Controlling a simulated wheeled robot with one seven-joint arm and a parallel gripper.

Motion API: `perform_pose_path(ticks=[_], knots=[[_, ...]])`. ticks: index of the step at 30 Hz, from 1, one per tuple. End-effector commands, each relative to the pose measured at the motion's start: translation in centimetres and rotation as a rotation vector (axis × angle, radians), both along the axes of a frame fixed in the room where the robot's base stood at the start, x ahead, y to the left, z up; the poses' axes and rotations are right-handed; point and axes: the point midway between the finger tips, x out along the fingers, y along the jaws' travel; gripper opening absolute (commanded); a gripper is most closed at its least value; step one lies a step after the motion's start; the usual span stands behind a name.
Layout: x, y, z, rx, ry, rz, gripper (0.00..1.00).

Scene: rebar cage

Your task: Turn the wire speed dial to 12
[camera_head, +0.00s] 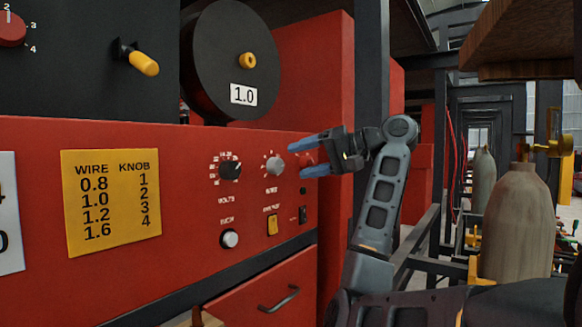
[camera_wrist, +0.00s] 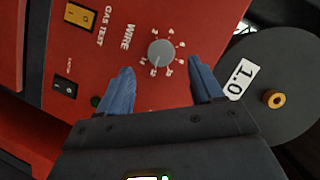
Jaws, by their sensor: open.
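The wire speed dial is a small grey round knob (camera_head: 274,166) on the red front panel, with white marks around it. My gripper (camera_head: 291,157) has two blue fingers and is open in front of the panel, just right of the dial. In the wrist view my gripper (camera_wrist: 163,84) has its fingertips spread on either side of the knob, apart from it. Nothing is held.
A black volts dial (camera_head: 230,169) is left of the wire dial. A yellow gas test switch (camera_head: 272,225) and a black rocker switch (camera_head: 303,214) are below. A black spool marked 1.0 (camera_head: 232,55) is above. A gas cylinder (camera_head: 516,225) stands at the right.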

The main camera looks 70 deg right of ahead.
Motion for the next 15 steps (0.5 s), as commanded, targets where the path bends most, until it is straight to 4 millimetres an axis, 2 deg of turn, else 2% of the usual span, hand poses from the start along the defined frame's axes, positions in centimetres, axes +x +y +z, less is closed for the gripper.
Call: perform_pose_path(ticks=[1,6,15], knots=[[-0.8,-0.1,0.1,-0.002,0.001,-0.004,0.66],[-2.1,-0.2,0.5,-0.001,0.000,-0.001,0.66],[-2.6,-0.1,0.7,0.000,0.001,0.002,0.66]])
